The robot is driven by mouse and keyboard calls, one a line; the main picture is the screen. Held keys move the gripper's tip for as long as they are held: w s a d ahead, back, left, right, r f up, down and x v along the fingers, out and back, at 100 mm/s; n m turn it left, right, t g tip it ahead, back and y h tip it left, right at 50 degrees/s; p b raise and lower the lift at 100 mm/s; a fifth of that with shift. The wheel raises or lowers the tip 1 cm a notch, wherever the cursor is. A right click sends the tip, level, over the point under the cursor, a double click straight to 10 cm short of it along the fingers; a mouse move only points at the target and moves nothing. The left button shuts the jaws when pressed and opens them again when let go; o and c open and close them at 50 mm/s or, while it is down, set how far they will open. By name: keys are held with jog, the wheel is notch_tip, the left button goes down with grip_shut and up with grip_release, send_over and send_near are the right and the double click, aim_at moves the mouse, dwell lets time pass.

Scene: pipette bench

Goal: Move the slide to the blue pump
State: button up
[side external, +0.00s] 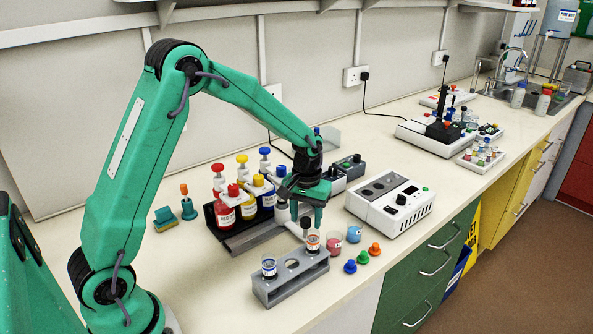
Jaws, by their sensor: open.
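The blue pump (265,163) stands at the right end of a row with the yellow pump (241,167) and the red pump (218,177). Their labelled bottles sit in a black holder. A grey rail (252,238) runs along the front of the holder. I cannot clearly make out the slide; the right part of the rail is partly hidden by my gripper and a white cylindrical part (290,226). My gripper (307,218) is open, pointing down, right of the blue bottle. It appears close to an orange-labelled vial, and I see nothing held.
The front left bench is clear.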

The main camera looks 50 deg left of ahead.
notch_tip(320, 180, up, 8)
jog(key=shift+f, duration=0.25)
jog(key=shift+r, duration=0.15)
jog(key=shift+r, duration=0.1)
dwell(0.5)
jog(key=shift+s+r, duration=0.15)
jog(key=shift+r, duration=0.05)
jog(key=s+d+r+m+t, duration=0.2)
jog(key=s+r+t, duration=0.1)
jog(key=s+r, duration=0.65)
jog(key=s+d+r+m+t, duration=0.1)
jog(key=s+d+m+t, duration=0.1)
jog(key=s, duration=1.1)
jog(key=shift+s+m+t, duration=0.2)
jog(key=shift+m+t, duration=0.1)
jog(key=shift+m, duration=0.4)
